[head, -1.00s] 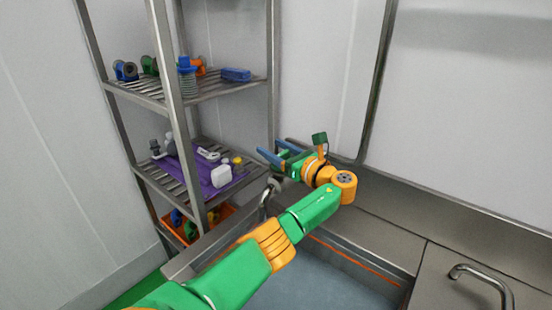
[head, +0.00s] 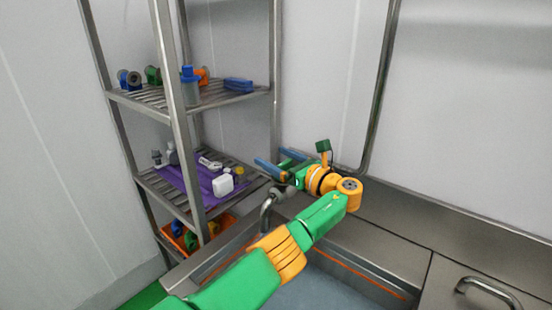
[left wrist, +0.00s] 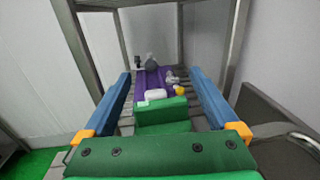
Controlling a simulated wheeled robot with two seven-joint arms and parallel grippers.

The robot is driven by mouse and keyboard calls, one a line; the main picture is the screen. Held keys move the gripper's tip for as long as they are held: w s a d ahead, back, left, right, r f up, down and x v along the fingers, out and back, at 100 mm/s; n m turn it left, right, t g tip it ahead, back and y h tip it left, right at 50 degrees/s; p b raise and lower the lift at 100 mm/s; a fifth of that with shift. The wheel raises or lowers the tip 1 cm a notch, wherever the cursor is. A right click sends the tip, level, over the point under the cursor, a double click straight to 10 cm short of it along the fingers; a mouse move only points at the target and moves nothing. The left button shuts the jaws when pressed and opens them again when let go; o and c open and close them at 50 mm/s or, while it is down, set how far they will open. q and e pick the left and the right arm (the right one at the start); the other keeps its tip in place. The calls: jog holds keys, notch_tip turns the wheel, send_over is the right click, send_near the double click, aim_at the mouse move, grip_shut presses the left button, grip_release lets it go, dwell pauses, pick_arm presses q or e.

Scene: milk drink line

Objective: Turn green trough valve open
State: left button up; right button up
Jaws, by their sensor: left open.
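My left gripper (head: 268,156) is open, with two blue fingers pointing left toward the shelf rack, above the back of the steel trough. In the left wrist view its fingers (left wrist: 160,76) stand wide apart, with the shelf beyond them and nothing clearly held. I cannot make out a green trough valve for certain in either view. A small green fitting (head: 152,75) sits on the rack's upper shelf, too small to identify. The trough (head: 345,258) is partly hidden by my left arm. My right gripper is out of view.
A curved steel tap (head: 267,212) stands close below my left gripper. The steel rack (head: 180,130) is at left, with a purple mat (head: 198,203) bearing bottles. An orange crate (head: 170,237) is underneath. A steel handle (head: 490,287) is at right.

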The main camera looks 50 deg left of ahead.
aim_at(287, 164)
pick_arm(q)
jog(key=shift+d, duration=0.1)
jog(key=d+b, duration=0.1)
jog(key=d, duration=0.5)
jog(key=shift+d+f+b, duration=0.1)
jog(key=shift+d+b, duration=0.05)
jog(key=shift+b, duration=0.15)
jog(key=shift+d, duration=0.35)
jog(key=shift+a, duration=0.1)
